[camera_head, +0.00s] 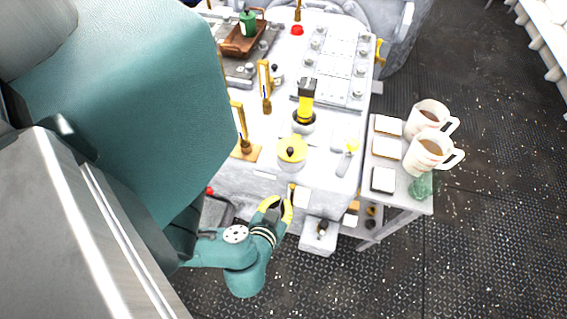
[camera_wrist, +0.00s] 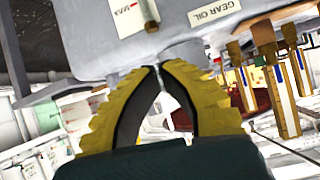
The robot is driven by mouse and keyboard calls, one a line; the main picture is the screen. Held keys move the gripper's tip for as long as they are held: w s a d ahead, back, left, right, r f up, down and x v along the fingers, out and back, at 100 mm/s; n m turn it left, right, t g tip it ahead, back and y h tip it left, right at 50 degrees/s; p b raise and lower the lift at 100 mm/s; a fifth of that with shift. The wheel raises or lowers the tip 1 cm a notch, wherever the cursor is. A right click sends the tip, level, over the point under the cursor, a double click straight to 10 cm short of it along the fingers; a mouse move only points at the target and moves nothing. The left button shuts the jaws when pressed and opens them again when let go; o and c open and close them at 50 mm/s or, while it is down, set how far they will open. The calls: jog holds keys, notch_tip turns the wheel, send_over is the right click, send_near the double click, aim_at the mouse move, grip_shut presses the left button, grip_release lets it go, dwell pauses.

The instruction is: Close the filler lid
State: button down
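My gripper (camera_head: 285,203) is low at the console's front edge. In the wrist view its yellow ridged fingers (camera_wrist: 160,68) come together at the tips, with nothing visible held between them. A grey housing labelled GEAR OIL (camera_wrist: 182,34) lies just beyond the fingertips; I cannot tell whether they touch it. A dark knob or catch (camera_wrist: 151,25) sits on this housing. In the head view a small pale box-like part (camera_head: 317,240) with a dark knob projects beside my gripper. I cannot clearly pick out the filler lid or its angle.
The pale console (camera_head: 325,165) carries a round yellow-topped pot (camera_head: 291,163) and amber levers (camera_head: 265,85), which also show in the wrist view (camera_wrist: 282,95). A side table (camera_head: 410,203) at right holds two mugs (camera_head: 424,157). The dark floor (camera_head: 480,240) at right is clear.

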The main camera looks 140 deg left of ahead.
jog(key=w+a+r+m+t+y+p, duration=0.1)
jog(key=a+r+p, duration=0.2)
jog(key=r, duration=0.3)
jog(key=w+a+r+m+p, duration=0.1)
jog(key=w+a+r+p, duration=0.15)
jog(key=r, duration=0.35)
jog(key=s+a+r+n+g+p, duration=0.1)
jog(key=s+r+n+g+p, duration=0.2)
jog(key=s, duration=0.4)
jog(key=h+b, duration=0.1)
jog(key=b, duration=0.4)
send_over(294, 145)
jog(key=w+d, duration=0.2)
jog(key=shift+t, duration=0.4)
notch_tip(294, 145, down, 5)
jog(key=shift+w, duration=0.15)
jog(key=shift+w+d+f, duration=0.1)
jog(key=shift+d+f, duration=0.15)
jog(key=shift+f, duration=0.4)
jog(key=shift+w+d+f, duration=0.1)
jog(key=shift+d+f, duration=0.15)
jog(key=shift+f, duration=0.75)
